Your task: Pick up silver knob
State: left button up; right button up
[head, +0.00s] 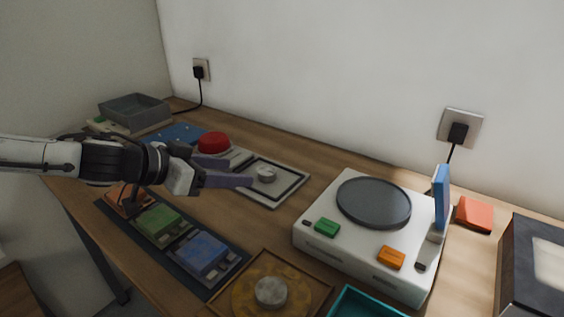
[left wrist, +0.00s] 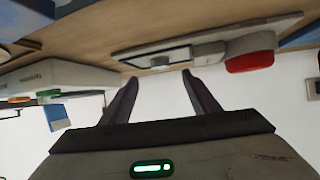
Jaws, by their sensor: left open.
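A round silver knob (head: 265,173) sits on a light panel (head: 284,198) with a dark frame, in the middle of the desk. A second, larger silver-grey knob (head: 271,291) sits on a yellow-brown round plate in a wooden tray (head: 324,291) at the front. My left gripper (head: 240,172) is open and empty, its fingers pointing right, just left of the knob on the panel. In the left wrist view the two fingers (left wrist: 160,80) are spread apart, with the panel (left wrist: 125,56) beyond them. My right gripper is not in view.
A red dome button (head: 213,142) stands just behind the gripper. A white turntable (head: 310,237) with a grey disc stands to the right. Green and blue blocks (head: 203,252) lie on a dark strip at the front left.

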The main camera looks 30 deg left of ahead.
aim_at(265, 171)
pick_arm(q)
jog(key=shift+x, duration=0.85)
jog(key=shift+w+d+f+p, duration=0.3)
jog(key=shift+w, duration=0.25)
jog(key=shift+w+f, duration=0.4)
jog(key=shift+w, duration=0.15)
jog(key=shift+w+d+p, duration=0.15)
jog(key=shift+w+p, duration=0.2)
jog(key=shift+w, duration=0.2)
jog(key=shift+w+d+f, duration=0.1)
jog(key=shift+w+d, duration=0.05)
jog(key=shift+w, duration=0.1)
jog(key=shift+x, duration=1.8)
jog(key=shift+c, duration=0.3)
jog(key=c, duration=1.1)
